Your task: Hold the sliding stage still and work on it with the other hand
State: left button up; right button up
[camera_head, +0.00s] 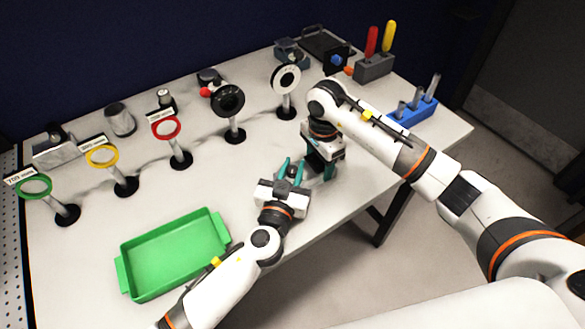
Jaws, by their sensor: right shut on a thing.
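A small dark part, which seems to be the sliding stage (294,172), shows between my two grippers near the table's front edge. Most of it is hidden, so its shape and slide position cannot be told. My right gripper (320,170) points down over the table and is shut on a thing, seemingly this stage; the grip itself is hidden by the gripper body. My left gripper (291,168) reaches in from the front left, its teal fingers apart, close beside the dark part and my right gripper. Whether the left fingers touch it cannot be told.
An empty green tray (122,262) lies front left. Ring posts, including green (34,187), yellow (102,156), red (166,128), black (228,100) and white (286,79), cross the table. A blue holder (412,112) and a grey block with screwdrivers (374,68) stand back right.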

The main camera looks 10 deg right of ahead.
pick_arm(q)
jog(key=c, duration=0.3)
jog(key=shift+n+t+y, duration=0.9)
jog(key=shift+n+y, duration=0.7)
jog(key=shift+y, duration=0.7)
jog(key=shift+c, duration=0.2)
jog(key=o, duration=0.9)
jog(key=shift+o, duration=0.2)
jog(key=shift+s, duration=0.15)
jog(key=v, duration=1.1)
jog(key=shift+s+a, duration=0.1)
jog(key=shift+s, duration=0.25)
jog(key=shift+o, duration=0.3)
jog(key=shift+f, duration=0.1)
